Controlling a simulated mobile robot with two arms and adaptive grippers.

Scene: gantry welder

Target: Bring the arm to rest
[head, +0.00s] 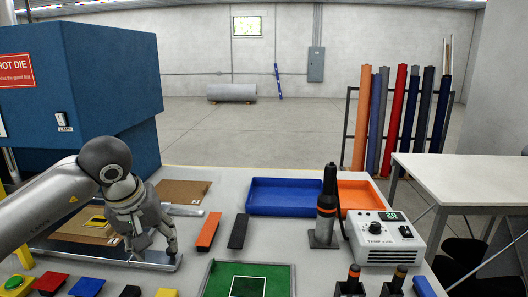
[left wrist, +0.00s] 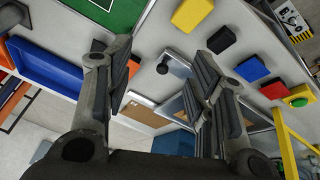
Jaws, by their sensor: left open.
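My left arm comes in from the left in the head view. Its gripper (head: 152,250) hangs over the left part of the table, beside a grey metal-edged frame (head: 125,256). In the left wrist view the two fingers of the left gripper (left wrist: 165,95) stand wide apart, with nothing between them. The gripper is open and empty. My right gripper does not show in either view.
The grey table holds a blue tray (head: 285,197), an orange tray (head: 360,196), a soldering-type tool (head: 326,205) on a stand, a white control box (head: 386,240), a green board (head: 247,282) and several coloured blocks. A blue machine (head: 90,90) stands at left.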

